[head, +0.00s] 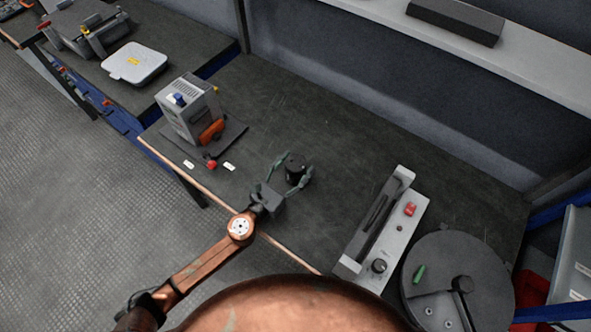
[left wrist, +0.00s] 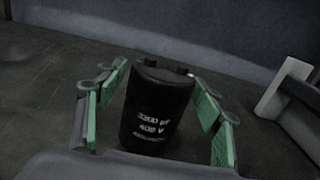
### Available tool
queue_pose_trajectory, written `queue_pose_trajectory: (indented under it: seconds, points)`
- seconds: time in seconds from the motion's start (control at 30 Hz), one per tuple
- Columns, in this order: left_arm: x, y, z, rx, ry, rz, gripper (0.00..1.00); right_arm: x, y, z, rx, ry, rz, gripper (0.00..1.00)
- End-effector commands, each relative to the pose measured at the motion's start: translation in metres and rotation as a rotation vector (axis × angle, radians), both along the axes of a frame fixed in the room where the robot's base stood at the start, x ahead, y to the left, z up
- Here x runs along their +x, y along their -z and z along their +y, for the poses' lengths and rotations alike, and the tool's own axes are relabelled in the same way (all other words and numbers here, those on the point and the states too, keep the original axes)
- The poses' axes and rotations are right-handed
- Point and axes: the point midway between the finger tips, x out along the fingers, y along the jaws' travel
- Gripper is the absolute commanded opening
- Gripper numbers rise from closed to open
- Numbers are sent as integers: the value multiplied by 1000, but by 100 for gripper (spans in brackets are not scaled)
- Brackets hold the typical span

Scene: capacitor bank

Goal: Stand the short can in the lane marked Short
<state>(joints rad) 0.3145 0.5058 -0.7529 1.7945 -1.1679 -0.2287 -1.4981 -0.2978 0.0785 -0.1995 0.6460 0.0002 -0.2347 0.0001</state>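A black can (head: 296,166) stands upright on the dark workbench, just beyond my left gripper. In the left wrist view the can (left wrist: 157,108) carries white print reading 3200 µF, 400 V. My left gripper (head: 291,174) is open, with its green-padded fingers spread on either side of the can. The left wrist view shows the fingers (left wrist: 160,120) apart, and I see no clear grip on the can. No lane marked Short can be read in either view. My right gripper is not in view.
A grey box device (head: 187,112) stands back left on a dark mat (head: 231,134), with small white labels (head: 229,166) nearby. A grey fixture (head: 403,236) with a red button and a round dark drum (head: 440,270) stand right. The bench behind the can is clear.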

Motion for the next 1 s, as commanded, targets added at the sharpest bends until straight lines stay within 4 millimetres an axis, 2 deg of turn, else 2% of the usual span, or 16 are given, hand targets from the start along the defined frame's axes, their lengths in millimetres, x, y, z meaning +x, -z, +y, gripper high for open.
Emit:
queue_pose_trajectory:
  seconds: [0.1, 0.27, 0.77, 1.0]
  points:
    - [0, 0, 0, 0, 0, 0, 51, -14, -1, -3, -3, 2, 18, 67]
    - [0, 0, 0, 0, 0, 0, 40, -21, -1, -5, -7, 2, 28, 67]
    - [0, 0, 0, 0, 0, 0, 6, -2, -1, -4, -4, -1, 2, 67]
    - [0, -2, 0, -2, 0, -2, 6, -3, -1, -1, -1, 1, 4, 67]
